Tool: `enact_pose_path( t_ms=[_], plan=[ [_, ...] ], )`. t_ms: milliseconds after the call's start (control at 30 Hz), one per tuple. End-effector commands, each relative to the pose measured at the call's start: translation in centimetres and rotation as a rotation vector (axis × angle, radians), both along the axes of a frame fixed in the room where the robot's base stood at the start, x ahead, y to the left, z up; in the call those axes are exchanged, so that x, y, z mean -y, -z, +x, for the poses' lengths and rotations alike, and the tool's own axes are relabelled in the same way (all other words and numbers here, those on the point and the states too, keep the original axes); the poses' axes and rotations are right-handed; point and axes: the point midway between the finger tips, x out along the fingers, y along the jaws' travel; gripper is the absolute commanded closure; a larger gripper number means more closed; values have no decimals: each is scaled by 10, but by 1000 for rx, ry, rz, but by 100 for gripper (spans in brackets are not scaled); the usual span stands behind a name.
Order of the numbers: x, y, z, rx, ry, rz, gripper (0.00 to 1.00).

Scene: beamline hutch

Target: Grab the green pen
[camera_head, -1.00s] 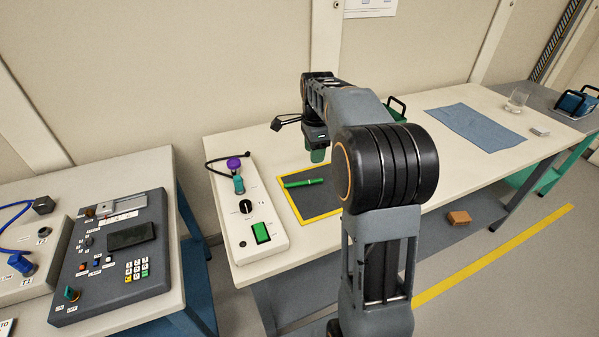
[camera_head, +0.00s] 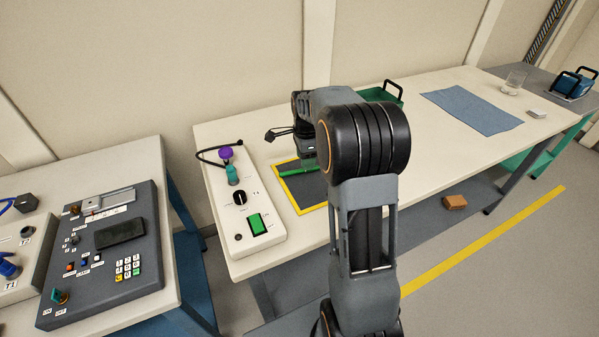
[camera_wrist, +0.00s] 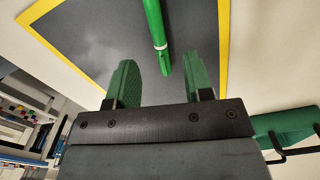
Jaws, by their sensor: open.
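The green pen (camera_wrist: 157,28) lies on a dark mat (camera_wrist: 90,40) with a yellow border. In the wrist view it runs from the top edge down to its tip, which shows between the finger ends. In the head view the pen (camera_head: 298,171) lies near the mat's far side, and my arm covers part of the mat. My gripper (camera_wrist: 160,72) is open, with its two green fingers apart on either side of the pen's tip. Nothing is held. The height of the fingers above the pen is hard to tell.
A control box (camera_head: 240,205) with a purple knob and green switch stands left of the mat. A green handled tray (camera_head: 382,94) stands behind my arm. A blue cloth (camera_head: 472,110) and a glass (camera_head: 514,82) are farther right. The table between mat and cloth is largely clear.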

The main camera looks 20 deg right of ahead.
Motion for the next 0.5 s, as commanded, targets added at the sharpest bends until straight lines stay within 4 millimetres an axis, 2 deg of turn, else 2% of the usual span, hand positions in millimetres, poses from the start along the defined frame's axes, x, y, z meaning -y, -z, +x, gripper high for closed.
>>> enact_pose_path(
  t_ms=[33, 200, 500],
  plan=[
    [0, 10, 0, -5, -1, 1, 53],
    [-1, 29, 1, -2, -2, 0, 53],
    [-1, 37, 1, -1, -2, 0, 53]
  ],
)
